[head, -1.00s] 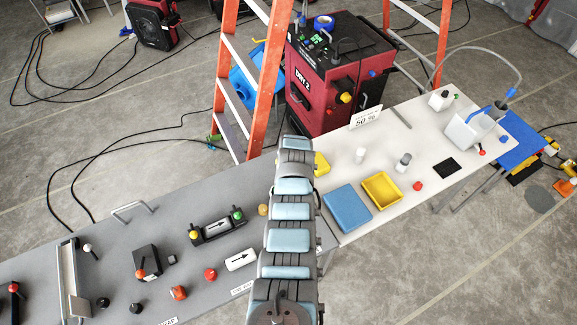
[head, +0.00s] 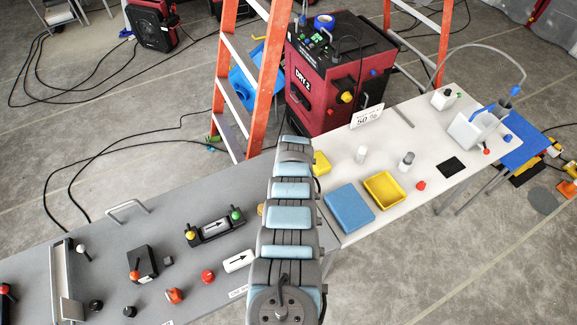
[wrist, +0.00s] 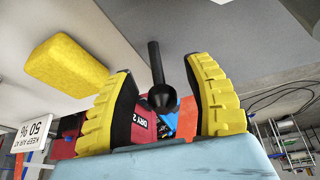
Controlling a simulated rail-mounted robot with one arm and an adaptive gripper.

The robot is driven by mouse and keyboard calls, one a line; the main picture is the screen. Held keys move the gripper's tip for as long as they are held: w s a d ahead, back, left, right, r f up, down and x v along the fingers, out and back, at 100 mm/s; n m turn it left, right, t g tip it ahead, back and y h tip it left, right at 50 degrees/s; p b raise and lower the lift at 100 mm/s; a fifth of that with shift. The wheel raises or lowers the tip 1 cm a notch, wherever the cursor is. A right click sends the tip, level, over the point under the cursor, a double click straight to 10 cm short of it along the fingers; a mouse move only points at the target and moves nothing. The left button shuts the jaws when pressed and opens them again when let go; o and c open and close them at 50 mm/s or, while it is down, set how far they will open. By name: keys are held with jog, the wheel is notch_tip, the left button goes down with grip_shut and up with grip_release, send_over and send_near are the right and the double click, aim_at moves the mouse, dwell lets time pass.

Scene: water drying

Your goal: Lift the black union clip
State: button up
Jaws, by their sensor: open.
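In the wrist view, my gripper (wrist: 162,80) is open, its two yellow-padded fingers spread apart. A black part (wrist: 154,62) with a straight stem and a round, cup-like end shows between the fingers. It may be the black union clip, but I cannot tell for sure. I see no finger closed on it, and its distance from the fingers is unclear. In the head view my arm hides the gripper and this part.
A yellow sponge (wrist: 66,68) shows beside the fingers. A blue block (head: 348,209), a yellow tray (head: 401,201) and a 50 % sign (head: 366,116) are on the white table (head: 345,238). The grey table (head: 85,228) holds several small parts. An orange ladder (head: 227,70) stands behind.

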jog(key=shift+c, duration=0.3)
grip_shut()
jog(key=shift+w+f+b, duration=0.15)
jog(key=shift+b, duration=0.65)
jog(key=shift+a+f+g+b, duration=0.1)
jog(key=shift+f+g+b, duration=0.15)
jog(key=shift+b, duration=0.75)
jog(key=shift+w+r+b, duration=0.1)
jog(key=shift+b, duration=0.35)
jog(key=b, duration=0.4)
jog(key=g+b, duration=0.1)
jog(key=b, duration=0.4)
jog(key=shift+w+a+f+g+h, duration=0.25)
jog(key=shift+h, duration=0.15)
jog(key=b, duration=0.6)
jog(key=shift+b, duration=0.35)
jog(key=shift+r+g+b, duration=0.25)
jog(key=shift+g+b, duration=0.05)
jog(key=shift+b, duration=0.3)
